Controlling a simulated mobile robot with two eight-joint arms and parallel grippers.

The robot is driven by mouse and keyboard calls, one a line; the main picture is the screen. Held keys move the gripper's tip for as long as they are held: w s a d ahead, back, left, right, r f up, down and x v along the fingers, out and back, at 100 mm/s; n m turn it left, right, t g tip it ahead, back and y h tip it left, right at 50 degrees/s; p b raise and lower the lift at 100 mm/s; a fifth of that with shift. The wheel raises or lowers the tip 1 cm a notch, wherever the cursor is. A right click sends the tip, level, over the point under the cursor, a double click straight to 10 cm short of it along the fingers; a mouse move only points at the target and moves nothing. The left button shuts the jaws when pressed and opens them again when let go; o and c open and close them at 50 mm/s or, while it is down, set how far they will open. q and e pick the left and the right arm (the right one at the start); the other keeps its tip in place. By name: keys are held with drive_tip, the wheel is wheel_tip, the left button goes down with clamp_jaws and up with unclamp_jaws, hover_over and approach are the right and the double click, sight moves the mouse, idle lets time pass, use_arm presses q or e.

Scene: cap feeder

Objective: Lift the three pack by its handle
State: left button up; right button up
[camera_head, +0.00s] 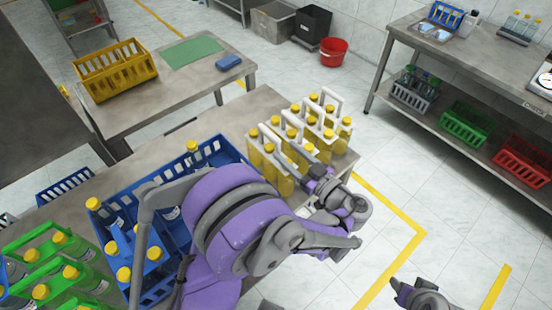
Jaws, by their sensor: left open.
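Several packs of yellow-capped bottles with yellow contents and white handles stand upright at the right end of the near table. The nearest white-handled pack (268,161) is partly hidden by my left arm. My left gripper (316,178) is open at the front right of these packs, close to the nearest handle. I cannot tell whether its fingers are around the handle or only beside it. Part of my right gripper (418,295) shows low on the right, away from the packs, and its jaws are unclear.
A blue crate (228,152) with bottles stands left of the packs, and green-handled packs (55,265) are at lower left. A yellow crate (116,68) is on the table behind. A shelved bench (460,75) stands right. Floor between is clear, with a red bucket (333,52) farther back.

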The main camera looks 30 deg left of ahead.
sight(279, 145)
use_arm(q)
drive_tip(key=x, duration=0.2)
drive_tip(key=shift+a+r, duration=0.1)
drive_tip(key=shift+a, duration=0.3)
drive_tip(key=shift+w+a, duration=0.4)
drive_tip(key=shift+a, duration=0.15)
drive_tip(key=p+x, duration=0.1)
drive_tip(key=x, duration=0.4)
drive_tip(key=shift+w+d, duration=0.1)
drive_tip(key=shift+w, duration=0.05)
drive_tip(key=shift+c, duration=0.6)
clamp_jaws()
